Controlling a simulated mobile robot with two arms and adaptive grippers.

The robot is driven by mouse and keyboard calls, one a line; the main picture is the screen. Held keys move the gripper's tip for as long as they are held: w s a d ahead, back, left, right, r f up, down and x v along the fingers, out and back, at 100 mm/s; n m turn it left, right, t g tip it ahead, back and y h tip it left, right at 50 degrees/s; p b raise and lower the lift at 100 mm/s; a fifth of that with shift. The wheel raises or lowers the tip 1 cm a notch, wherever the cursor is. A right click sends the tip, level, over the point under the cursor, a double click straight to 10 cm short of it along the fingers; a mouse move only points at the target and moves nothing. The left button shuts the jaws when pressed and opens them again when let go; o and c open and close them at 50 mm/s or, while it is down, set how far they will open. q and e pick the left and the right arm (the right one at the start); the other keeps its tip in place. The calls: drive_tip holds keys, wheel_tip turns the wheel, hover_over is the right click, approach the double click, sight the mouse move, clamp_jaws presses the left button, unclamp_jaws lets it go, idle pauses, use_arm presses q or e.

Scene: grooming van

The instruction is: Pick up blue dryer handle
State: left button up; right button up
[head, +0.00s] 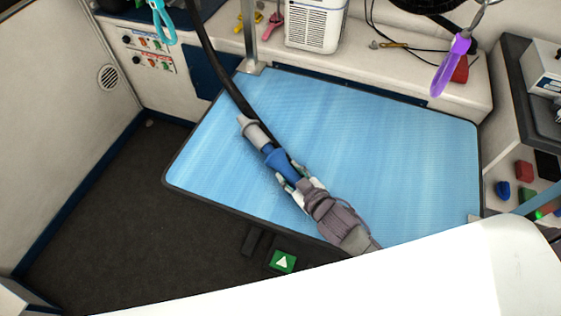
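The blue dryer handle (277,160) has a grey cylindrical end (254,133) and lies over the left part of the blue grooming table. A black hose (231,88) comes down from the top and meets the grey end. My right gripper (288,176) reaches in from the lower right, with its fingers on both sides of the handle's near end. It looks shut on the blue part. Whether the handle touches the table or is slightly raised is hard to tell. My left gripper is not in view.
The blue table (410,150) is otherwise clear. A metal post (250,45) stands at its back edge. A purple tool (449,68) hangs at the right back. A white appliance (315,24) stands on the rear ledge. A green pedal (283,262) is on the floor in front.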

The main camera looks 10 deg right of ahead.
drive_tip(key=c, duration=0.5)
drive_tip(key=shift+r, duration=0.1)
clamp_jaws()
